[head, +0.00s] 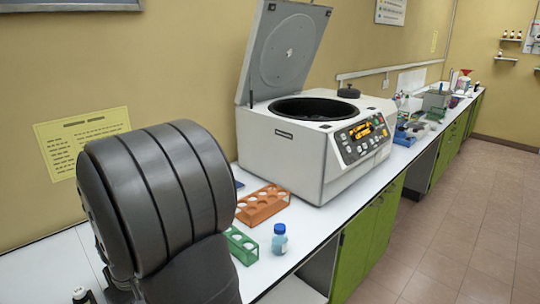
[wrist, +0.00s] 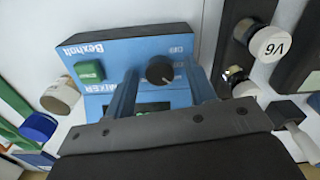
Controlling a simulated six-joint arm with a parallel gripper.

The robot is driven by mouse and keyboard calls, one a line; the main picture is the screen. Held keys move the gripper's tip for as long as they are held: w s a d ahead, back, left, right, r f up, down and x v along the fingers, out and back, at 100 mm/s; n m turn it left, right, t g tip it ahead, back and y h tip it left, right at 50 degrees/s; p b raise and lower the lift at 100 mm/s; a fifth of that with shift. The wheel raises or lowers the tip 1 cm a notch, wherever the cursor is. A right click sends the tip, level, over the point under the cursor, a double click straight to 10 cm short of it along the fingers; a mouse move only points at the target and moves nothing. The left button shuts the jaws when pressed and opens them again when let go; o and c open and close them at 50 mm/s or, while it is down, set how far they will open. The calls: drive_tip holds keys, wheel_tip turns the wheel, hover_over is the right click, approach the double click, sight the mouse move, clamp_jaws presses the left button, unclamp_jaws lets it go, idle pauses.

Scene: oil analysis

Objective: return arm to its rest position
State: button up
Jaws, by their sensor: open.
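My gripper (wrist: 161,70) shows in the wrist view with its two fingers apart and nothing between them. It is above a blue mixer (wrist: 130,46) with a green button (wrist: 90,71) and a black knob (wrist: 160,69). I cannot tell whether the fingers touch the mixer. In the head view my dark arm fills the lower left, and my gripper does not show there.
A centrifuge (head: 290,150) stands with its lid (head: 288,45) raised. An orange rack (head: 263,204), a green rack (head: 240,245) and a blue-capped bottle (head: 279,239) stand near my arm. In the wrist view, a white-capped vial marked V6 (wrist: 271,44) is at right.

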drive_tip(key=shift+n, duration=1.3)
drive_tip(key=shift+o, duration=0.2)
drive_tip(key=o, duration=1)
drive_tip(key=shift+w+r, duration=0.1)
drive_tip(key=shift+r, duration=0.1)
drive_tip(key=shift+o, duration=0.2)
drive_tip(key=w+d+r+m, duration=0.2)
drive_tip(key=w+d+r, duration=0.1)
drive_tip(key=r, duration=0.6)
drive_tip(key=w+d+r+m, duration=0.2)
drive_tip(key=d+r+m, duration=0.1)
drive_tip(key=r, duration=0.5)
wheel_tip(320, 180, down, 9)
drive_tip(key=shift+w, duration=0.2)
